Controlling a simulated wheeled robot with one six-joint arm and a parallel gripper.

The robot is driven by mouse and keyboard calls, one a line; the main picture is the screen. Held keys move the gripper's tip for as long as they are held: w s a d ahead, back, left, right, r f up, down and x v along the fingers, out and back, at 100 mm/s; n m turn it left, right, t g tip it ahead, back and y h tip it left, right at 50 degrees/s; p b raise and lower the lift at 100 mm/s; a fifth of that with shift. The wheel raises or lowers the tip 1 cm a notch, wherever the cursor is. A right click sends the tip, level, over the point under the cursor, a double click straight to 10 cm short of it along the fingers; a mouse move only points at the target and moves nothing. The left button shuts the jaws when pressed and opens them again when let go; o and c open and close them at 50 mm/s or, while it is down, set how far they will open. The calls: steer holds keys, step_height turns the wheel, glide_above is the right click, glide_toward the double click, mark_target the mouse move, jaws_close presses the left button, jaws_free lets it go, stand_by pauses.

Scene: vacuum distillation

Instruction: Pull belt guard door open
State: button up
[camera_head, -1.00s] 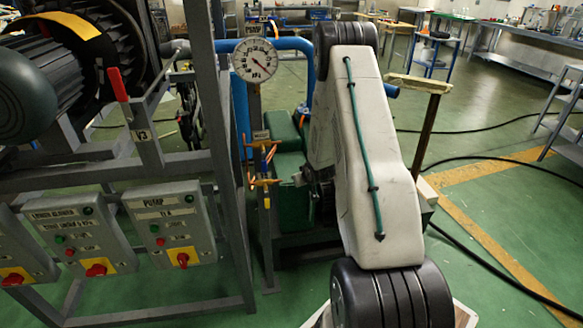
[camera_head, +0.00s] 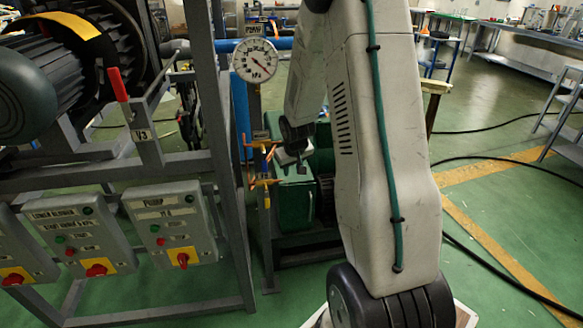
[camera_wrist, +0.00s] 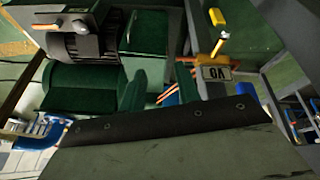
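The green guard housing (camera_head: 291,206) stands low behind my arm in the head view, with a flat front face; my arm hides its right part. Green casings (camera_wrist: 82,88) show in the wrist view, beside a dark ribbed motor (camera_wrist: 82,45). My gripper (camera_head: 295,160) is at the top of the housing, close to the orange valve pipes. It is small and partly hidden, so I cannot tell whether its fingers are open or touch anything. A dark bolted strip and grey-green surface fill the bottom of the wrist view.
A pressure gauge (camera_head: 255,60) and orange valve pipes (camera_head: 262,182) stand just left of the housing. A grey frame (camera_head: 232,180) with control boxes (camera_head: 170,228) is further left. A V0 tag (camera_wrist: 216,73) shows in the wrist view.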

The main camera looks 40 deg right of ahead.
steer(key=shift+s+a+r, duration=0.35)
steer(key=shift+a+r, duration=0.15)
steer(key=shift+r, duration=0.1)
steer(key=shift+c, duration=0.2)
